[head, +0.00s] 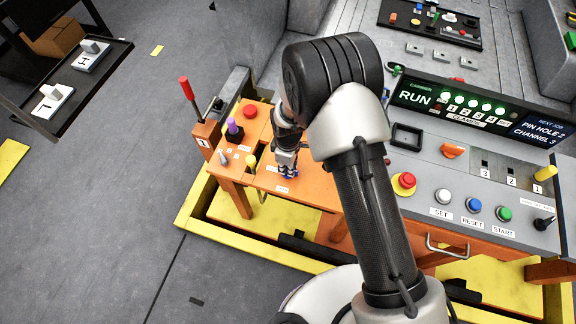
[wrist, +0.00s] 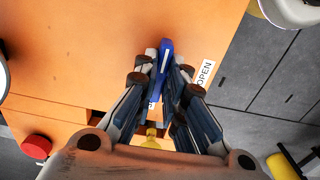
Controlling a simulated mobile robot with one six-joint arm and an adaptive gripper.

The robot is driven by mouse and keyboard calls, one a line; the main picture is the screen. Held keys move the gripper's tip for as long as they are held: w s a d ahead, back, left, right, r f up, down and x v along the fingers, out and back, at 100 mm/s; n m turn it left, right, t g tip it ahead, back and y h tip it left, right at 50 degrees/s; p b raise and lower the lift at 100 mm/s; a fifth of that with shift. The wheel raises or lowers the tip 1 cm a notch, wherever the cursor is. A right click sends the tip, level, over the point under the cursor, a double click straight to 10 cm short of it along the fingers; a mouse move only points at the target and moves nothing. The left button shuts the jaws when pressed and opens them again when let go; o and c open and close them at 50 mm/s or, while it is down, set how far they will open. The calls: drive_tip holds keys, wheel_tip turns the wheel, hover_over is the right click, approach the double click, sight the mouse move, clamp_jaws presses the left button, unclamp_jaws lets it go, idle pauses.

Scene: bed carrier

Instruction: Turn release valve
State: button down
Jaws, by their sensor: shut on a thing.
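The release valve is a small blue handle (wrist: 165,55) on the orange panel in the wrist view. My gripper (wrist: 161,72) is shut on this blue handle, with one finger on each side. The handle's far end sticks out past the fingertips, and its base is hidden between the fingers. A white label reading OPEN (wrist: 205,73) is just right of the handle. In the head view my gripper (head: 286,168) points down at the orange panel (head: 310,190). Only a little blue shows at its tips there.
A yellow knob (head: 251,161), a purple-topped knob (head: 232,127), a red button (head: 250,111) and a red-topped lever (head: 187,88) stand left of my gripper. The grey console (head: 440,175) with several buttons is at right. The panel just in front of the gripper is clear.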

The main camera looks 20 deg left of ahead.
idle(0.3)
drive_tip(key=c, duration=1.7)
unclamp_jaws()
drive_tip(key=shift+o, duration=0.2)
wheel_tip(320, 180, up, 12)
drive_tip(key=shift+r, duration=0.1)
